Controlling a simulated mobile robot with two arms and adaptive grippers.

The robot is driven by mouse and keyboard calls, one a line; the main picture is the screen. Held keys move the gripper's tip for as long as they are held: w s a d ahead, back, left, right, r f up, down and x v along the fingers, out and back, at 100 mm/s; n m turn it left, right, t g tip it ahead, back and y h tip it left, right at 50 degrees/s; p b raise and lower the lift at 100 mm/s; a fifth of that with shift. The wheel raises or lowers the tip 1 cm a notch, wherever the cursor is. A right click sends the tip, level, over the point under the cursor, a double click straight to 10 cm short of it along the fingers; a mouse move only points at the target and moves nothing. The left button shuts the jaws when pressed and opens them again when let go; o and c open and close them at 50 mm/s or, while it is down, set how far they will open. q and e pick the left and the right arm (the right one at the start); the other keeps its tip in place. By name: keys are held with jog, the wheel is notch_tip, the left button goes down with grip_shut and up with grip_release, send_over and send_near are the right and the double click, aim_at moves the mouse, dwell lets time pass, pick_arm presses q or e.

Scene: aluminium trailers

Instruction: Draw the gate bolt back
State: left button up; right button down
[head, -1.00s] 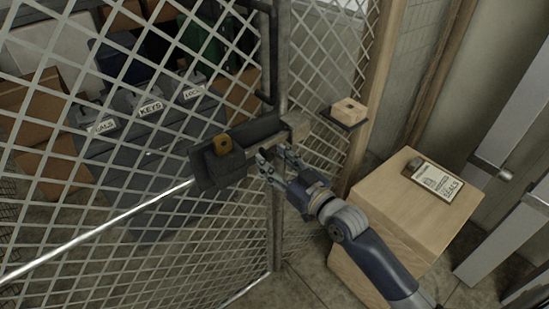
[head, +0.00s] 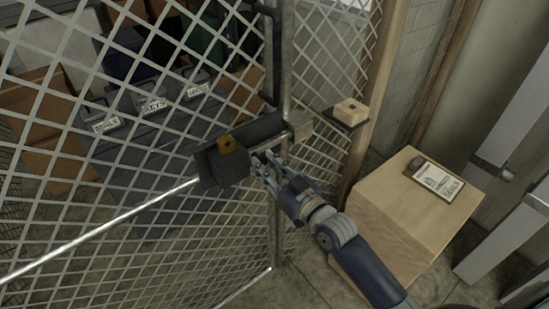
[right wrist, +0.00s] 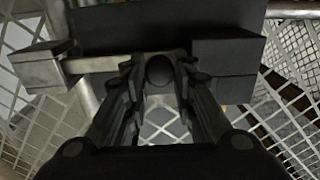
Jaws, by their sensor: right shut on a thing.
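The gate bolt shows as a pale metal bar (right wrist: 105,64) in the right wrist view, along a dark backing plate (head: 262,128). It runs from a dark housing block (right wrist: 226,70) to a pale keeper block (right wrist: 38,66) and appears to meet the keeper. My right gripper (head: 264,165) is in front of the plate, beside the housing. Its fingers (right wrist: 160,80) are shut on a dark round knob (right wrist: 160,70) at the bar. My left gripper is not in view.
The mesh gate (head: 120,200) fills the left, with labelled grey bins (head: 155,112) and cardboard boxes (head: 45,95) behind it. A wooden box (head: 400,215) with a clipboard (head: 434,180) stands right of my arm. A small wooden block (head: 350,108) rests on a dark ledge.

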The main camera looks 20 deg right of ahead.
jog(key=c, duration=1.3)
grip_release()
jog(key=shift+d, duration=0.15)
jog(key=shift+v, duration=3.95)
